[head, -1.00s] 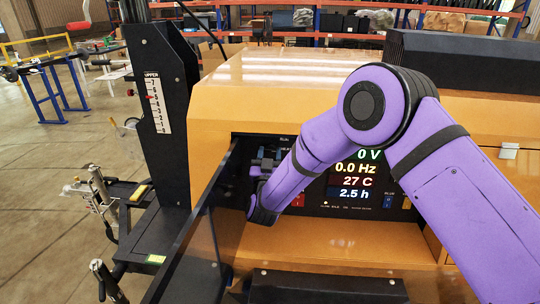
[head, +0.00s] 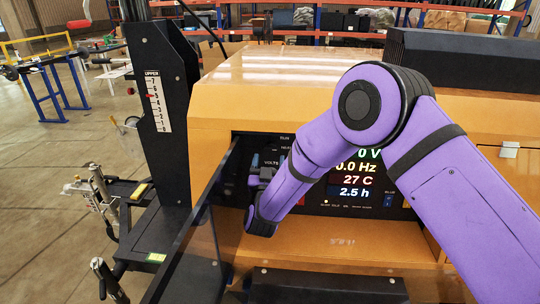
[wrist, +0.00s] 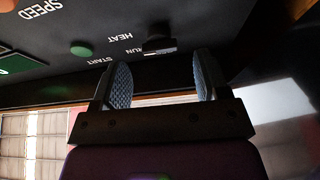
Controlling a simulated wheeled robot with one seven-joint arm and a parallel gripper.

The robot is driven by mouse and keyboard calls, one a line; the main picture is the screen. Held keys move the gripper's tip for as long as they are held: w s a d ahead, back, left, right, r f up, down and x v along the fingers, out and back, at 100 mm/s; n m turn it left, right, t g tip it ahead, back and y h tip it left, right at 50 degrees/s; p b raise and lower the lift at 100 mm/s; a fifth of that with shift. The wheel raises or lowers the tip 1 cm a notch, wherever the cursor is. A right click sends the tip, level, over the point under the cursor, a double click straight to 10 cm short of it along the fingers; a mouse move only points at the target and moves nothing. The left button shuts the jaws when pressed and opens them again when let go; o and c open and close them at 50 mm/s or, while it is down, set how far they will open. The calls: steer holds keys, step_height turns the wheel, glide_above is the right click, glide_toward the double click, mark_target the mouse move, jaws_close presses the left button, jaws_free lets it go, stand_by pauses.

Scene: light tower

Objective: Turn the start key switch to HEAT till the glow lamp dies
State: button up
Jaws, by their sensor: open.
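The start key switch (wrist: 158,45) is a small dark knob on the black panel in the wrist view, among the labels HEAT, RUN and START, which appear upside down. I cannot tell its setting surely. My gripper (wrist: 163,80) is open, its two blue-grey padded fingers apart and empty, just short of the switch and not visibly touching it. In the head view my gripper (head: 262,168) is at the panel's left side, partly hidden by my wrist, and the switch is hidden. A small yellowish lamp (head: 326,202) glows below the display; its label is too small to read surely.
The display (head: 356,180) reads 0 V, 27 C and 2.5 h. A dark open door (head: 195,235) stands close left of my wrist. An orange ledge (head: 345,240) lies below the panel.

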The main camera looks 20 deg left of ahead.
steer(key=v, duration=0.7)
steer(key=shift+s, duration=0.25)
steer(key=shift+d+f, duration=0.1)
steer(key=shift+f, duration=0.05)
